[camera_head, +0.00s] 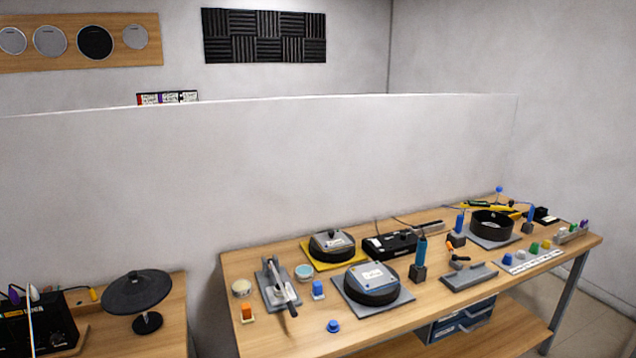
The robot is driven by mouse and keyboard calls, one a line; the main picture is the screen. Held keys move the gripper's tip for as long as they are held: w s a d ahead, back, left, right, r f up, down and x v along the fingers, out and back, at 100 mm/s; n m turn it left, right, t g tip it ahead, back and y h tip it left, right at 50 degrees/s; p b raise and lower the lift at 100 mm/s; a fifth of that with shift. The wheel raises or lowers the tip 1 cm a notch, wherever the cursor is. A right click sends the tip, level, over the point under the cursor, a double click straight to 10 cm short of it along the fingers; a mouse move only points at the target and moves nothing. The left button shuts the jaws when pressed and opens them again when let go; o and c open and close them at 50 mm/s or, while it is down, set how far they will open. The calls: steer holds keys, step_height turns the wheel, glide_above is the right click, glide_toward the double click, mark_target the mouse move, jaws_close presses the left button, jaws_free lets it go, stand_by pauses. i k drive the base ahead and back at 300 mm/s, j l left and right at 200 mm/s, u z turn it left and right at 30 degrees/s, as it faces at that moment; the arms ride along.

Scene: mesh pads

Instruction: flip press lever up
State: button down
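A grey metal press-like device (269,291) stands near the left end of the wooden workbench. Its lever (285,289) slants down toward the bench's front, with a dark tip low near the front edge. I cannot tell the lever's exact angle at this size. My gripper and arm are not in this view. Nothing is seen touching the lever.
Beside the device are a blue-topped block (318,289), an orange block (247,312) and round tins (242,287). Round dark pads with grey lids (372,283) sit to the right. A drum pad (137,291) stands on the left table. A white partition (250,180) rises behind.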

mark_target(280, 285)
steer(key=i+l+u, duration=0.15)
steer(key=i+l, duration=0.15)
steer(key=i, duration=0.25)
steer(key=i+l+u, duration=0.15)
steer(key=i+l, duration=0.25)
steer(key=i, duration=0.1)
